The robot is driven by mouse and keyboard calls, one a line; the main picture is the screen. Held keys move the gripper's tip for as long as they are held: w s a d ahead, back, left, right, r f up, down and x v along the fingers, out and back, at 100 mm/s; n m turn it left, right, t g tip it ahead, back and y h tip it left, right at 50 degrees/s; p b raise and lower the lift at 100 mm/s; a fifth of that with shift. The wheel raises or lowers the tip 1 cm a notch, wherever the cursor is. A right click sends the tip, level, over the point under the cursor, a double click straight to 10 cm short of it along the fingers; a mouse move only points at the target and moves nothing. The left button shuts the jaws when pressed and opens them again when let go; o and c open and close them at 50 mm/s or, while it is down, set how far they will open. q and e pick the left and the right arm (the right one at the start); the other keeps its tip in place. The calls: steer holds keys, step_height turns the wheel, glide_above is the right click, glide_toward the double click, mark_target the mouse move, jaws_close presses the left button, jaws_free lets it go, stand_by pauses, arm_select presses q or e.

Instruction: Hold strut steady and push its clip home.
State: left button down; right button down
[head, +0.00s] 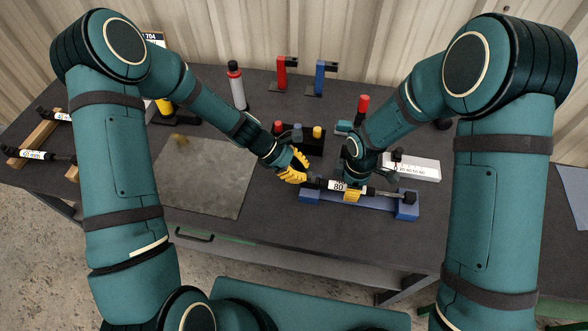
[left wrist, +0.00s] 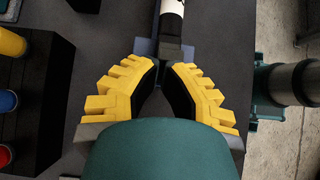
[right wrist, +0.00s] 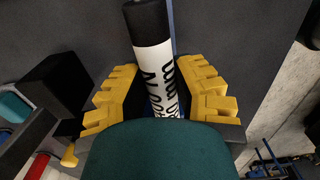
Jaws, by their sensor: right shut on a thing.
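The strut (head: 340,186) has a white labelled body, dark ends and a thin rod to the right. It lies along a blue cradle (head: 375,204). My right gripper (head: 354,193) is shut on the white body, which also shows between its fingers in the right wrist view (right wrist: 160,75). My left gripper (head: 302,172) is at the strut's left end, its fingers apart with a gap between them. In the left wrist view the strut's dark end (left wrist: 172,48) is just ahead of the fingertips; I cannot tell if they touch. I cannot make out the clip clearly.
A dark block with coloured caps (head: 298,135) stands behind my left gripper. A white labelled box (head: 412,167) lies behind the cradle. A grey mat (head: 205,178) lies left. More struts rest on a wooden rack (head: 35,138) at far left. The table's front edge is close.

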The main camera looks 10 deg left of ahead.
arm_select(q)
steer(key=shift+a, duration=0.2)
arm_select(e)
steer(key=shift+s, duration=0.1)
arm_select(q)
steer(key=shift+a, duration=0.3)
arm_select(e)
steer(key=shift+f, duration=0.1)
arm_select(q)
steer(key=a, duration=0.2)
steer(key=a+r, duration=0.1)
steer(key=a, duration=0.1)
steer(key=shift+a, duration=0.1)
steer(key=v, duration=0.8)
steer(key=shift+a+r, duration=0.15)
steer(key=shift+r, duration=0.05)
arm_select(e)
steer(key=c, duration=0.8)
jaws_free()
steer(key=shift+o, duration=0.2)
steer(key=shift+r, duration=0.2)
